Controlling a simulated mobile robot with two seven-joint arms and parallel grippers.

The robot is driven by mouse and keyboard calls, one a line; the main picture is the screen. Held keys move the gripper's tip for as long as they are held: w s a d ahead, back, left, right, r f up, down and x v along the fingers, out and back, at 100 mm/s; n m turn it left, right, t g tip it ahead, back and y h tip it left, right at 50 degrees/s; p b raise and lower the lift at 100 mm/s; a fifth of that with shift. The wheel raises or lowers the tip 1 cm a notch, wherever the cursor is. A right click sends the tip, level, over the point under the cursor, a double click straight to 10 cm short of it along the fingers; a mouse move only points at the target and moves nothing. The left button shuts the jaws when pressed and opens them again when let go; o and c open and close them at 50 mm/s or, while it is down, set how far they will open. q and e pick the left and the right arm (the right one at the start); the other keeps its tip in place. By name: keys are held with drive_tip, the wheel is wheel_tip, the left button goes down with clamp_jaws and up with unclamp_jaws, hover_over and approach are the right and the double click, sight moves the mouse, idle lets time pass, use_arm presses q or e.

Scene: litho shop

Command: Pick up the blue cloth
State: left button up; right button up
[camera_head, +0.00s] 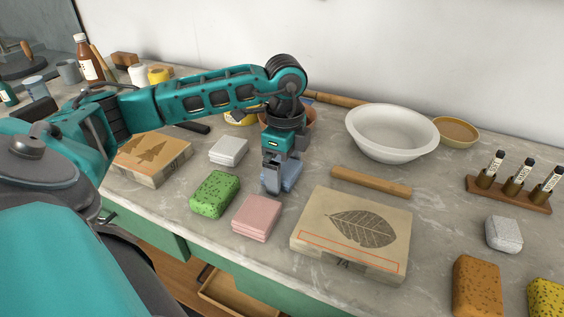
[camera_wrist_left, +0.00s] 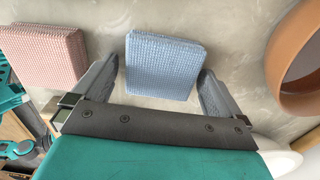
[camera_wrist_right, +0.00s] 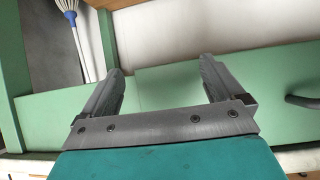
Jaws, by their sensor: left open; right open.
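The blue cloth (camera_head: 292,175) is a folded light-blue square lying on the marble counter, partly hidden behind my left gripper (camera_head: 272,188) in the head view. In the left wrist view the blue cloth (camera_wrist_left: 163,65) lies between the two open fingers of my left gripper (camera_wrist_left: 157,85), one finger at each side. My right gripper (camera_wrist_right: 162,80) is open and empty, facing the green cabinet front (camera_wrist_right: 165,85) in the right wrist view.
A folded pink cloth (camera_head: 257,218), green sponge (camera_head: 215,194) and white cloth (camera_head: 229,151) lie nearby. A terracotta bowl (camera_wrist_left: 300,58) stands close to the blue cloth. A leaf-printed block (camera_head: 313,222), wooden bar (camera_head: 371,182) and white basin (camera_head: 391,136) are to the right.

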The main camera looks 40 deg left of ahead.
sight(285, 168)
use_arm(q)
drive_tip(key=shift+c, duration=0.3)
use_arm(e)
drive_tip(key=shift+w+r, duration=0.1)
use_arm(q)
drive_tip(key=c, duration=0.8)
drive_tip(key=shift+r, duration=0.1)
drive_tip(key=shift+r, duration=0.55)
wheel_tip(285, 168, up, 14)
drive_tip(key=p, duration=0.2)
drive_tip(key=shift+f, duration=0.25)
wheel_tip(285, 168, up, 4)
drive_tip(key=p, duration=0.2)
drive_tip(key=shift+p, duration=0.3)
drive_tip(key=shift+c, duration=0.7)
drive_tip(key=shift+r, duration=0.6)
use_arm(e)
drive_tip(key=shift+s+d+r+h, duration=0.15)
drive_tip(key=shift+s+d+r, duration=0.1)
drive_tip(key=shift+d+r, duration=0.35)
drive_tip(key=shift+s+d+r+h, duration=0.15)
drive_tip(key=shift+s+d+r, duration=0.1)
drive_tip(key=shift+r, duration=0.55)
drive_tip(key=shift+a, duration=0.1)
